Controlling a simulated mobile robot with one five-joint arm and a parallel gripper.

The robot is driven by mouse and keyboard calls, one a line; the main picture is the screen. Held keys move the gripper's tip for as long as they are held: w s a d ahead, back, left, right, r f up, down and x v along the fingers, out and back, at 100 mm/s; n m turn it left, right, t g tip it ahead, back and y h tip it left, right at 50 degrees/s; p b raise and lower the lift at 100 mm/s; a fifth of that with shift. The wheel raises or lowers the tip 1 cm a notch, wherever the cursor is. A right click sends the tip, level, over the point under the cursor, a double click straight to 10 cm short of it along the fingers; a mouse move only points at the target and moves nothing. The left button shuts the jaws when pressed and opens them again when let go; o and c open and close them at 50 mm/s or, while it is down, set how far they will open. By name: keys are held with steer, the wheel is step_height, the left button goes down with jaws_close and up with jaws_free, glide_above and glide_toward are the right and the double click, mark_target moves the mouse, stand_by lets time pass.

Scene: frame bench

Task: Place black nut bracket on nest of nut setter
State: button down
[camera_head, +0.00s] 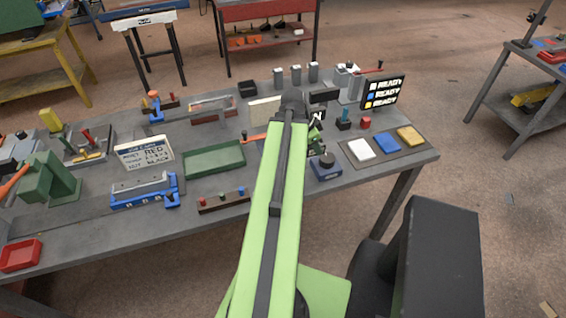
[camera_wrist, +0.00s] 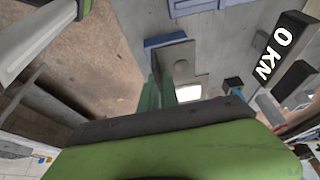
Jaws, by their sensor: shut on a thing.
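My gripper (camera_head: 294,101) is at the far end of my green arm, above the back middle of the bench. It is shut on a dark piece, taken as the black nut bracket, whose outline I cannot separate from the gripper. A green machine (camera_head: 316,138), possibly the nut setter, shows partly behind my arm. In the wrist view, a green upright (camera_wrist: 150,97) and a grey plate (camera_wrist: 174,58) stand beyond my wrist. A black display (camera_wrist: 283,50) reading 0 KN is at the right. The nest and the jaw tips are hidden.
The grey bench (camera_head: 95,220) is crowded. A green tray (camera_head: 214,160) lies left of my arm. A blue box with a black knob (camera_head: 326,168) is right of it, near white, blue and yellow pads (camera_head: 387,142). A READY sign (camera_head: 384,92) stands at the back right.

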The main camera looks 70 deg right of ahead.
steer(key=w+f+b, duration=0.2)
steer(key=w, duration=0.1)
steer(key=w+f+b, duration=0.2)
steer(key=w, duration=0.2)
steer(key=w+f+b, duration=0.2)
steer(key=w+f, duration=0.1)
steer(key=w, duration=0.1)
steer(key=shift+w+b, duration=0.1)
steer(key=shift+b, duration=0.25)
steer(key=shift+w, duration=0.3)
step_height(320, 180, down, 4)
steer(key=b, duration=0.4)
steer(key=shift+f, duration=0.2)
steer(key=shift+r, duration=0.25)
steer(key=c, duration=2)
jaws_free()
steer(key=shift+f, duration=0.25)
steer(key=shift+c, duration=0.2)
steer(key=o, duration=0.4)
steer(key=shift+o, duration=0.2)
steer(key=shift+s+r, duration=0.1)
